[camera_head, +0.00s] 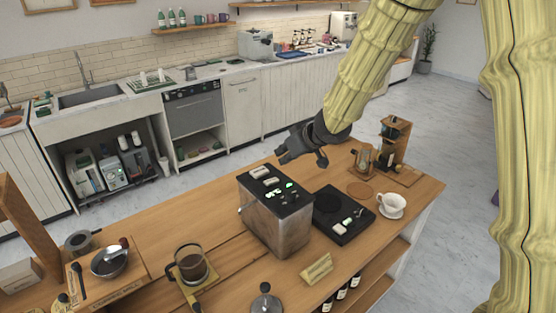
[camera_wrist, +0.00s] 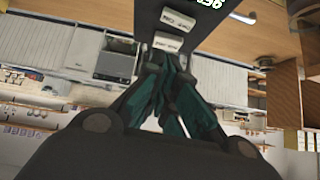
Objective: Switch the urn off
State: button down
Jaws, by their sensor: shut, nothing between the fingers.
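The urn appears to be the steel box (camera_head: 277,232) with a black top on the wooden cart. Its top carries two pale labelled rockers and several green lit marks; the wrist view shows the nearer rocker (camera_wrist: 168,43) and the farther rocker (camera_wrist: 179,21), with lettering too small to read surely. Green lit characters are cut off at the top edge. My gripper (camera_head: 301,159) is shut and empty, above and behind the box in the head view. In the wrist view my gripper (camera_wrist: 163,60) has its fingertips just below the nearer rocker; whether they touch cannot be told.
A black flat device (camera_head: 343,216) stands just right of the box. A white cup (camera_head: 391,204) and a wooden stand (camera_head: 393,142) are farther right. A glass coffee pot (camera_head: 190,264) is to the left, and a wooden block (camera_head: 317,269) lies in front.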

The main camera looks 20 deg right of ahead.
jog(key=v, duration=0.5)
jog(key=shift+d, duration=0.1)
jog(key=shift+w, duration=0.1)
dwell(0.3)
